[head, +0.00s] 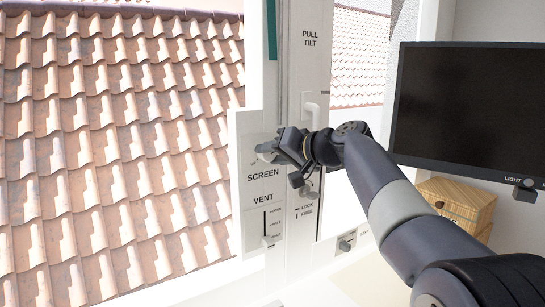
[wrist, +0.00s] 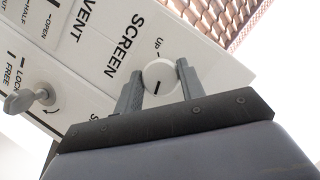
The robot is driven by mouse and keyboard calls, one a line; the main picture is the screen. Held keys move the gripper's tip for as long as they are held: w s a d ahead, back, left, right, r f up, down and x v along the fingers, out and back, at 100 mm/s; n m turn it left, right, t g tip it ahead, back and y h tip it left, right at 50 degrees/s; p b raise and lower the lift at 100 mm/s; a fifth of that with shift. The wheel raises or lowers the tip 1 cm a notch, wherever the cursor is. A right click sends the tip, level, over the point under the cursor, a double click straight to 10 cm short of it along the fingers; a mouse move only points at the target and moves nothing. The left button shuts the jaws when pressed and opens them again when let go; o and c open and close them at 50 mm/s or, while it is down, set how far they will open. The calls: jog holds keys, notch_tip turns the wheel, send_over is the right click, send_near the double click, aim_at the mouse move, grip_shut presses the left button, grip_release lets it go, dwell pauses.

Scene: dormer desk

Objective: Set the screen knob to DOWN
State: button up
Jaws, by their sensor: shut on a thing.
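The screen knob (wrist: 160,73) is a round white dial with a short black mark, set on the white panel beside the word SCREEN. In the wrist view its mark points toward my gripper's body, away from the UP label (wrist: 159,46). I cannot see a DOWN label. My gripper (wrist: 159,82) is shut on the knob, with one grey finger on each side of it. In the head view my gripper (head: 268,152) is at the panel above the word SCREEN and hides most of the knob.
Below are the vent slider (head: 268,239) and a LOCK/FREE key-like knob (wrist: 44,97). A white handle (head: 312,112) is under PULL TILT. Roof tiles show outside.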

jog(key=m+y, duration=0.1)
jog(key=m+y+b, duration=0.1)
jog(key=m, duration=0.1)
jog(key=m+b, duration=0.1)
jog(key=m, duration=0.1)
jog(key=shift+f+y, duration=0.3)
jog(key=shift+y, duration=0.1)
jog(key=m+y+b, duration=0.1)
jog(key=m, duration=0.1)
jog(key=m+t+b, duration=0.1)
jog(key=m, duration=0.2)
jog(key=shift+y, duration=0.4)
jog(key=shift+r, duration=0.1)
jog(key=o, duration=1)
jog(key=b+v, duration=0.2)
jog(key=v, duration=0.8)
jog(key=shift+s+d, duration=0.2)
jog(key=shift+d, duration=0.2)
jog(key=shift+w+a, duration=0.1)
